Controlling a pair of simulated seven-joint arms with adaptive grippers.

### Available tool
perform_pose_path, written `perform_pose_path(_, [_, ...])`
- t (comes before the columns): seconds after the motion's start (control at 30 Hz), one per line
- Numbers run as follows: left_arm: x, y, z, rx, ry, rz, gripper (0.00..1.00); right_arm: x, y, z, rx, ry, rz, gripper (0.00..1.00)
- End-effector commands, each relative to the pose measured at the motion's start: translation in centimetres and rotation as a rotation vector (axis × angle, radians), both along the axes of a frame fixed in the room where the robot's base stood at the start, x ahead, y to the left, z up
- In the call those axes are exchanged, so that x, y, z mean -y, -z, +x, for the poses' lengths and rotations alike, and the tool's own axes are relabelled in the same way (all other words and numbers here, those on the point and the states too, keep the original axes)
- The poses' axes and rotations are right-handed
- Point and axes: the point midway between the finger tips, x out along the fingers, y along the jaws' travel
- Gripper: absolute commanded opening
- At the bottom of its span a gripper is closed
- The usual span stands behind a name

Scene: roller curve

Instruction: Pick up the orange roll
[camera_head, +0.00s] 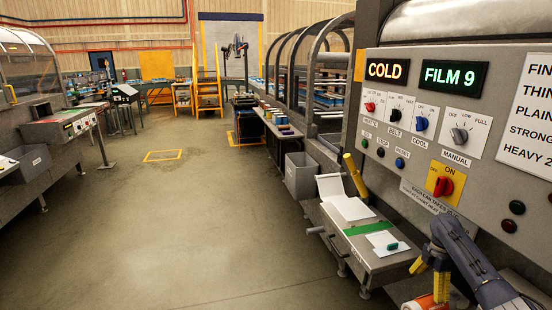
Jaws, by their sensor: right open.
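The orange roll (424,303) is at the bottom edge, right of centre, and is partly cut off by the frame. My right arm comes in from the lower right. My right gripper (430,276) has yellow fingers and is open just above the roll. I cannot tell whether a finger touches the roll. My left gripper is not in view.
A grey control panel (425,130) with knobs and a red switch stands close on the right. A low bench (373,265) with papers and a green marker is left of my gripper. A grey bin (301,175) stands beyond it.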

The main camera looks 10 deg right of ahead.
Motion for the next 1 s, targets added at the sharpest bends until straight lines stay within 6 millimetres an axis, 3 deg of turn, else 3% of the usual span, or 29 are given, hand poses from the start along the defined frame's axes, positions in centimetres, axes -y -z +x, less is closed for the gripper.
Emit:
perform_pose_path(0.03, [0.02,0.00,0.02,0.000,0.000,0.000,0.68,1.33,-0.62,-0.52,-0.004,0.014,-0.020,1.00])
perform_pose_path(0.37, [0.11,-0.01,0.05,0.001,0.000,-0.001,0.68,1.34,-0.49,-0.64,-0.007,0.016,-0.020,1.00])
perform_pose_path(0.47, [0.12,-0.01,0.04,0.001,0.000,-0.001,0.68,1.34,-0.46,-0.66,-0.007,0.016,-0.020,0.93])
perform_pose_path(0.67, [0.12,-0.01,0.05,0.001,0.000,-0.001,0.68,1.35,-0.41,-0.71,-0.009,0.017,-0.019,0.93])
perform_pose_path(0.87, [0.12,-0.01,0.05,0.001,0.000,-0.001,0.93,1.35,-0.36,-0.75,-0.009,0.018,-0.019,0.93])
perform_pose_path(1.0, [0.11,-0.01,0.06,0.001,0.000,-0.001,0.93,1.36,-0.34,-0.77,-0.010,0.018,-0.018,0.93])
